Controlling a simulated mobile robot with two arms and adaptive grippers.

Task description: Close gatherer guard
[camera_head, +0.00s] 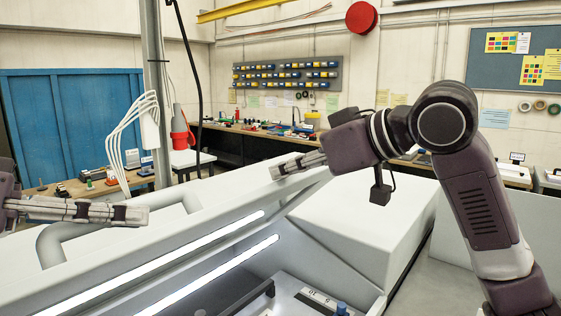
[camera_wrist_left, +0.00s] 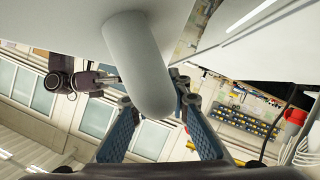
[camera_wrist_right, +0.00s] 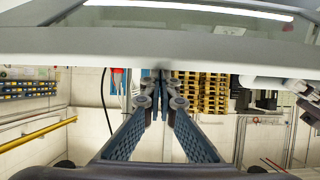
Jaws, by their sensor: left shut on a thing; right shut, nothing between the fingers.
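The gatherer guard (camera_head: 225,205) is a long pale grey panel slanting across the middle of the head view. It stands raised, and the lit inside of the machine shows below it. A thick grey tube handle (camera_head: 50,245) is on its left part. My left gripper (camera_head: 138,214) is at this handle. In the left wrist view its fingers lie on both sides of the grey tube (camera_wrist_left: 138,65), shut on it. My right gripper (camera_head: 290,166) is shut and empty by the guard's upper right edge. In the right wrist view its fingertips meet just below the panel edge (camera_wrist_right: 160,45).
Two bright light strips (camera_head: 200,274) run along the machine's inside. A white machine housing (camera_head: 350,215) stands to the right. A black cable and a red plug (camera_head: 182,138) hang by a post at the left. Workbenches (camera_head: 240,130) line the back wall.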

